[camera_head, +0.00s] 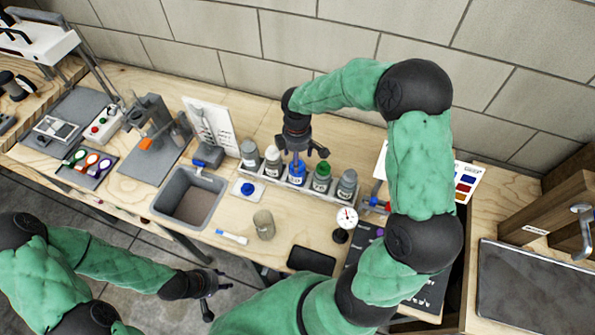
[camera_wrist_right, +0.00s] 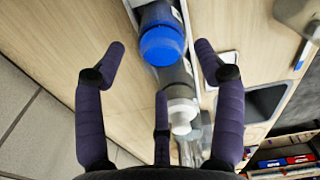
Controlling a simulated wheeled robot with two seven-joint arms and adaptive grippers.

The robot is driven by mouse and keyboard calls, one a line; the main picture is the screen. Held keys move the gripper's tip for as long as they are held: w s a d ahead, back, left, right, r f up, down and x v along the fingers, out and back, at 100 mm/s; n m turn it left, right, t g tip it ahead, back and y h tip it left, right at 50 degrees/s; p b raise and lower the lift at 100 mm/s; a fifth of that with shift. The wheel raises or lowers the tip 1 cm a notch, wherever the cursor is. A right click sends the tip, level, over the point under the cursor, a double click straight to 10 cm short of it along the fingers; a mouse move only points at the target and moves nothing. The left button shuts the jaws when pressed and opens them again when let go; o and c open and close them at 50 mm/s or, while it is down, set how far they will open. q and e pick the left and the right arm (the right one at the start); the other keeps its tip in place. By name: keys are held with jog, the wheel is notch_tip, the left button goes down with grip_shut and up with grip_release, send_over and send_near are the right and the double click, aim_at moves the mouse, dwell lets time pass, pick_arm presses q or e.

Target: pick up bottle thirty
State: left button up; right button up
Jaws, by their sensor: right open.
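Several capped bottles stand upright in a row in a pale rack (camera_head: 335,196) on the workbench. A blue-capped bottle (camera_head: 297,178) is in the middle, with a white-capped bottle (camera_head: 272,163) to its left and a green-capped bottle (camera_head: 321,178) to its right. The label numbers are too small to read, so I cannot tell which is bottle thirty. My right gripper (camera_head: 300,154) is open above the blue-capped bottle. In the right wrist view, the blue cap (camera_wrist_right: 162,45) shows between and beyond the spread fingers, apart from them. My left gripper (camera_head: 210,292) is open and empty, low in front of the bench.
A grey bin (camera_head: 188,199) and a small white pad with a blue cap (camera_head: 248,188) lie left of the rack. A tan cup (camera_head: 264,224), a dial gauge (camera_head: 345,222) and a black slab (camera_head: 311,260) are in front. The wall is close behind.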

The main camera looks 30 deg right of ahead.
jog(key=shift+f, duration=0.8)
notch_tip(320, 180, down, 5)
jog(key=shift+s+f+b, duration=0.1)
jog(key=shift+b, duration=0.7)
jog(key=c, duration=1.3)
